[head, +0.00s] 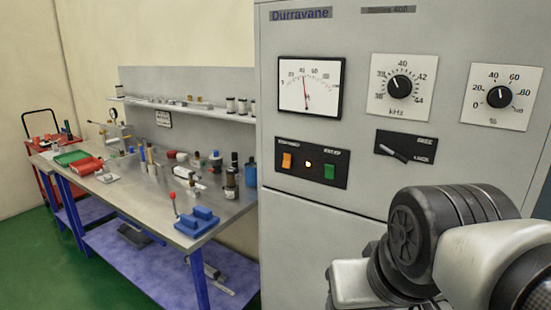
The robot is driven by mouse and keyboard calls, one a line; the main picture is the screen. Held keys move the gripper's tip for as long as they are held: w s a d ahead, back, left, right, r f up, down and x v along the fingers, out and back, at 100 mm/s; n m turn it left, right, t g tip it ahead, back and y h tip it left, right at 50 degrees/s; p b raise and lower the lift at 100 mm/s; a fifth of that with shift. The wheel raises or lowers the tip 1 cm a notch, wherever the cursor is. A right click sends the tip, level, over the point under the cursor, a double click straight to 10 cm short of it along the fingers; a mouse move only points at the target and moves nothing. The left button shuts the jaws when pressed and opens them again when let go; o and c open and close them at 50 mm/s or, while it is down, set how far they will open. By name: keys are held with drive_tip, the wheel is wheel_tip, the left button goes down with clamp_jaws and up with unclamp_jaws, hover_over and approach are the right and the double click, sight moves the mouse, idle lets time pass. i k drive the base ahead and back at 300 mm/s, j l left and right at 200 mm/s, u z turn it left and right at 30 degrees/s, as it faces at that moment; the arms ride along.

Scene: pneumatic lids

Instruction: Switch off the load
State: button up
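A grey cabinet (410,160) marked "Durravane" fills the right half of the head view. It bears a black button panel (311,182) with an orange button (287,160), a glowing lamp (308,164) and a green button (329,172). To its right is a dark plate (406,147) with a lever (394,153) slanting down to the right. The labels by the buttons and lever are too small to read surely. None is marked as the load in legible print. My arm is at the lower right, in front of the cabinet. My gripper is not in view.
Above the buttons, a dial meter (310,87) has its needle near 40. A kHz knob (399,87) and a % knob (499,97) are to its right. A metal workbench (150,200) with bottles, trays and a red-handled tool stands left of the cabinet. Green floor shows far left.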

sight(287, 157)
drive_tip(key=i+j, duration=0.2)
drive_tip(key=j, duration=0.2)
drive_tip(key=i+j, duration=0.25)
drive_tip(key=j, duration=0.15)
drive_tip(key=i+j, duration=0.2)
drive_tip(key=j, duration=0.2)
drive_tip(key=j+z, duration=0.15)
drive_tip(key=i+u, duration=0.1)
